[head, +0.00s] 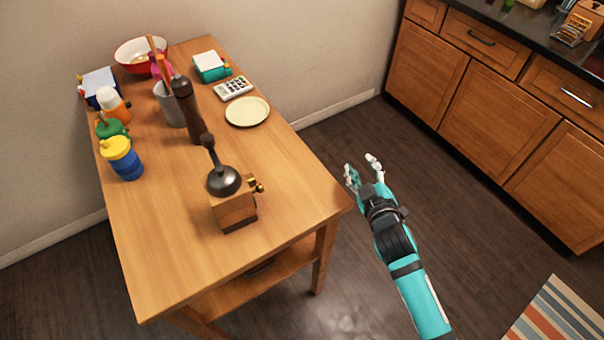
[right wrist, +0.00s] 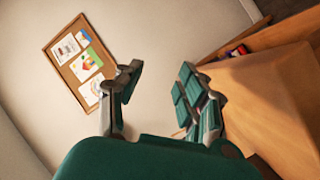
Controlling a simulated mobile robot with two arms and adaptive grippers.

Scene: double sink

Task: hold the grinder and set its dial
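The grinder (head: 234,207) stands upright near the front right of the wooden table (head: 170,262). It has a square wooden body, a dark metal dome and a crank with a dark knob. A small brass dial (head: 257,187) sticks out at its upper right side. My right gripper (head: 362,162) is open and empty, off the table's right edge and apart from the grinder. In the right wrist view its two fingers (right wrist: 155,95) are spread with nothing between them. My left gripper is not in view.
A tall dark pepper mill (head: 187,108) stands behind the grinder. A plate (head: 247,111), a calculator (head: 233,88), a grey utensil holder (head: 170,104) and a blue jar with yellow lid (head: 122,158) are further back. The table's front is clear. Cabinets (head: 480,90) line the right.

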